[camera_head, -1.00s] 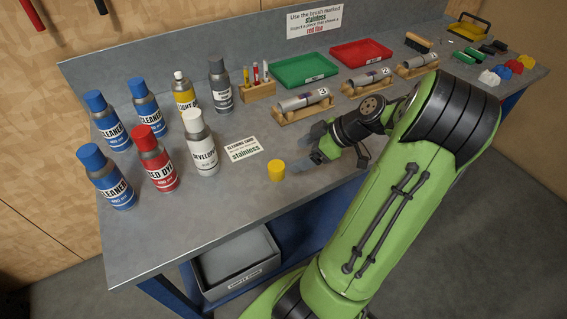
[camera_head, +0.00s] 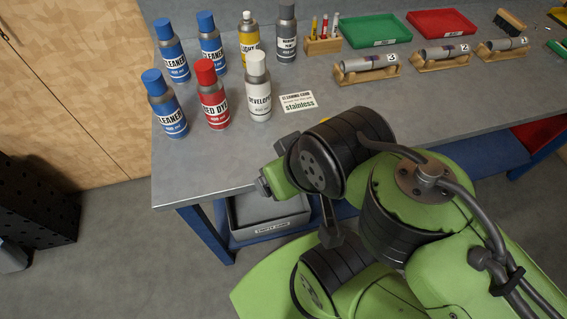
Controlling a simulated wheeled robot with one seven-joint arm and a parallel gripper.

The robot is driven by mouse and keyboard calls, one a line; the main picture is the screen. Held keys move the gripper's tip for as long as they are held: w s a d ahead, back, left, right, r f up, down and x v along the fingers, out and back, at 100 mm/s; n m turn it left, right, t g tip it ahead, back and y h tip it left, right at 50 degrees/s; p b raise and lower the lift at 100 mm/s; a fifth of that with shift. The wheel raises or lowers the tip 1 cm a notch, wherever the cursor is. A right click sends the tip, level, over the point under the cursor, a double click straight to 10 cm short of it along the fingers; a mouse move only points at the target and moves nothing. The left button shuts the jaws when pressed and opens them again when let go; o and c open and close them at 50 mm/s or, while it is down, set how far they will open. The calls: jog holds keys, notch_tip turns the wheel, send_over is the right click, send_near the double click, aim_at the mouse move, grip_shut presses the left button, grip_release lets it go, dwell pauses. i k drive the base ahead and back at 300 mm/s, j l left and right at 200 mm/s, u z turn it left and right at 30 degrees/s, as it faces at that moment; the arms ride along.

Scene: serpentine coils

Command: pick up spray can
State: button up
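Several spray cans stand upright at the left of the bench. Three are blue cleaner cans: front left (camera_head: 166,108), back left (camera_head: 172,52) and back middle (camera_head: 210,45). A red dye can (camera_head: 213,98) stands beside the white developer can (camera_head: 258,90). A yellow-labelled can (camera_head: 249,42) and a grey can (camera_head: 286,36) stand behind. My gripper (camera_head: 264,186) is at the bench's front edge, in front of the red and developer cans and apart from them. Its fingers are foreshortened and partly hidden by my wrist, so their opening is unclear.
A cleaning card (camera_head: 298,101) lies right of the developer can. A wooden holder (camera_head: 322,44), green tray (camera_head: 383,31), red tray (camera_head: 442,23) and cylinders on cradles (camera_head: 367,65) stand farther right. A grey bin (camera_head: 268,212) sits beneath the bench. My arm mostly hides a yellow cap.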

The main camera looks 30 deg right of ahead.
aim_at(249, 30)
jog(key=z, duration=2.5)
jog(key=u, duration=1.95)
jog(key=l+u, duration=0.15)
jog(key=u, duration=0.3)
jog(key=l+u, duration=0.2)
jog(key=u, duration=0.2)
jog(key=l+u, duration=0.2)
jog(key=u, duration=0.25)
jog(key=l+u, duration=0.15)
jog(key=u, duration=0.25)
